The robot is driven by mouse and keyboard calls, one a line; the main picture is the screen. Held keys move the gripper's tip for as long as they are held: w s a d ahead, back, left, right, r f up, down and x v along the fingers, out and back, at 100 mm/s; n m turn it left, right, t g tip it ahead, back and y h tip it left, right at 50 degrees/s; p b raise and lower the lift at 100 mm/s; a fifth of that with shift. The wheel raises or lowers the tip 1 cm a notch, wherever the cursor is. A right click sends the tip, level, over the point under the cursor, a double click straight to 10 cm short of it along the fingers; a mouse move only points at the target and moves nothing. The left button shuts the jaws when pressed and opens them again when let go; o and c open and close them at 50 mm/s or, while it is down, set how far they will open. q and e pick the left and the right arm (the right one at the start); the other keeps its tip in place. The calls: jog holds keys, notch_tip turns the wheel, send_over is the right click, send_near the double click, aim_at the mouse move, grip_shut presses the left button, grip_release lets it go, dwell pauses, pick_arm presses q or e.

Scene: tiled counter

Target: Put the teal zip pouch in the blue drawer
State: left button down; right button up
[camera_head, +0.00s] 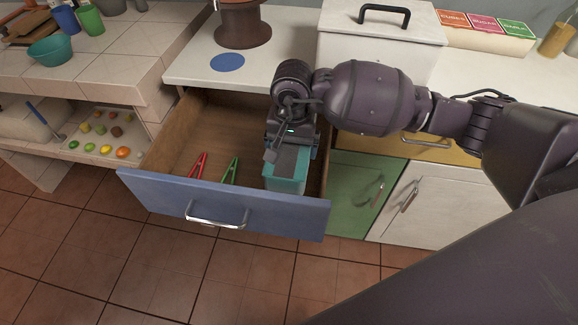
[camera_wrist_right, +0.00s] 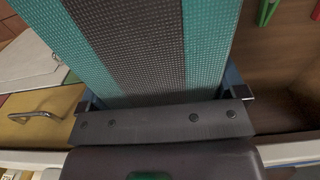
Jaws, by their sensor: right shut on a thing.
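The teal zip pouch (camera_head: 285,181), with a dark grey stripe, is at the right end of the open blue drawer (camera_head: 166,196), within its walls in the head view. I cannot tell whether it touches the drawer floor. My right gripper (camera_head: 290,150) reaches down over the drawer and is shut on the pouch. The pouch (camera_wrist_right: 148,45) fills the middle of the right wrist view, between the fingers (camera_wrist_right: 168,98). My left gripper is not in view.
Red tongs (camera_head: 198,165) and green tongs (camera_head: 231,170) lie in the drawer left of the pouch. A brown pot (camera_head: 243,25) and a white bin (camera_head: 370,45) stand on the counter behind. A green cabinet door (camera_head: 352,190) is right of the drawer.

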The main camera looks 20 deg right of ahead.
notch_tip(320, 180, down, 3)
jog(key=shift+r, duration=0.1)
notch_tip(320, 180, down, 5)
jog(key=shift+f+b, duration=0.1)
jog(key=shift+b, duration=0.6)
jog(key=shift+f, duration=0.35)
jog(key=shift+r, duration=0.1)
jog(key=shift+f, duration=0.25)
jog(key=o, duration=0.7)
jog(key=shift+r, duration=0.15)
